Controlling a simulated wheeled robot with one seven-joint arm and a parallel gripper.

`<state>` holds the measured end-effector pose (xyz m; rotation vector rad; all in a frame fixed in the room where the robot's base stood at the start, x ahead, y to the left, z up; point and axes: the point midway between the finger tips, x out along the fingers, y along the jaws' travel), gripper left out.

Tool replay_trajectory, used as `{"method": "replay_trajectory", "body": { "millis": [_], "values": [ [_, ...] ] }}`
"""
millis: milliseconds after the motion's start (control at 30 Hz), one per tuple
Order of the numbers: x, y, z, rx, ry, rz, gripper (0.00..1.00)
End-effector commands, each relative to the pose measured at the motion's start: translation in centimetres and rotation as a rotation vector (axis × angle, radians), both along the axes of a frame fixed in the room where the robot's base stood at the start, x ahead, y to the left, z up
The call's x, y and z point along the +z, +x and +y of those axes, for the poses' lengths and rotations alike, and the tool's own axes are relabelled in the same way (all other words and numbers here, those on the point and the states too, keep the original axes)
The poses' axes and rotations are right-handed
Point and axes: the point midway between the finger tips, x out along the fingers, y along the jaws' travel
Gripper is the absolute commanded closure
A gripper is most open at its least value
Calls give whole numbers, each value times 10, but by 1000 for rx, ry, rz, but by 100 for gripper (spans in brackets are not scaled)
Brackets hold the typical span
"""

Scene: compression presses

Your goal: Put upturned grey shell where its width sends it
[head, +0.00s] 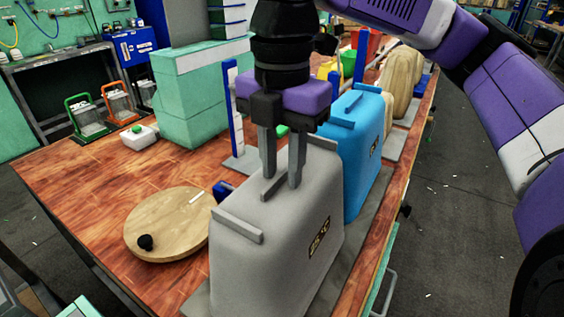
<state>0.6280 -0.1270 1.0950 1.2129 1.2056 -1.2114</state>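The grey shell (270,245) stands upturned at the front of the bench, large and boxy with rounded edges. A dark label with yellowish marks is on its right side. A short grey bar (238,225) lies across its top. My gripper (283,182) points down over the far part of the shell's top. Its two grey fingers are apart, with a visible gap between them. The tips are at or just above the top surface; contact is not clear. The fingers partly hide the top there.
A blue shell (363,150) stands just behind the grey one, with beige shells (402,80) beyond. A round wooden board (168,225) with a black knob lies left. A blue-and-white upright post (236,115) stands behind the gripper. Bare wood (85,180) shows at the left.

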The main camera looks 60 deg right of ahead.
Motion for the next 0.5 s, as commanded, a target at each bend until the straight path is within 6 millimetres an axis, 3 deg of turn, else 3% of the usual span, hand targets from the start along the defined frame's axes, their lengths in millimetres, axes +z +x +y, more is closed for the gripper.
{"method": "replay_trajectory", "body": {
  "millis": [267,500],
  "values": [
    [7,0,0,0,0,-2,71],
    [52,1,1,1,0,-2,71]
  ]
}}
